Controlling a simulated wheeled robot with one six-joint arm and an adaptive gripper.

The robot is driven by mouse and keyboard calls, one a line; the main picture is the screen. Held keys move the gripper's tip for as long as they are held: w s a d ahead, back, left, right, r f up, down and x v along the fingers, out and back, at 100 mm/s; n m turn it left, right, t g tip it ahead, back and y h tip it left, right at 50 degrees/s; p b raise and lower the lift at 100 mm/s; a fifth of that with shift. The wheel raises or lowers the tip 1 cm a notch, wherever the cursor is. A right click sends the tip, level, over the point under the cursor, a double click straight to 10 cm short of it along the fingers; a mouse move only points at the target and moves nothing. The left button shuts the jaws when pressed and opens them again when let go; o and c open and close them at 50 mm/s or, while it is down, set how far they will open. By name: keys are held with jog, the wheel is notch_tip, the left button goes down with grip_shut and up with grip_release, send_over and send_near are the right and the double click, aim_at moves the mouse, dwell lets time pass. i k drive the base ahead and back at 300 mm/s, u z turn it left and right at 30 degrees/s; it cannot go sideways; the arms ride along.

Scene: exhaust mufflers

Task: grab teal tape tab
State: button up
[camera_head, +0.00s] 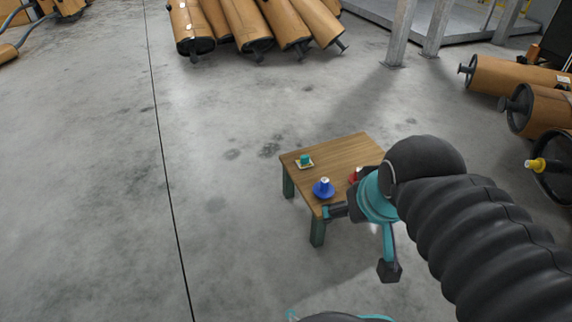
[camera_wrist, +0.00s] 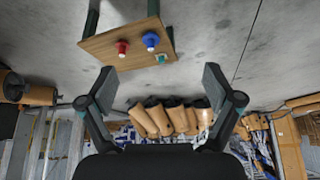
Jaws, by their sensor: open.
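The teal tape tab (camera_head: 305,159) is a small teal piece on a pale square base, near the far left corner of a small wooden table (camera_head: 345,151). The wrist view is upside down and shows the teal tab (camera_wrist: 161,58) near the table's edge, between my fingers in the picture but well beyond them. My gripper (camera_head: 358,243) is open and empty, with its fingers spread wide, at the near side of the table. The wrist view shows both fingers (camera_wrist: 160,82) apart with nothing between them.
A blue piece with a white top (camera_head: 323,188) stands at the table's near left edge. A red piece (camera_head: 354,175) is partly hidden by my arm. Brown mufflers (camera_head: 250,25) lie at the back and right (camera_head: 515,75). The floor left of the table is clear.

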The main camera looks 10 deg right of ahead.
aim_at(305, 162)
jog(key=z, duration=0.5)
jog(key=k, duration=0.6)
jog(key=z, duration=0.1)
jog(key=i, duration=0.95)
jog(key=u, duration=1.35)
jog(key=i, duration=0.3)
jog(key=u, duration=0.3)
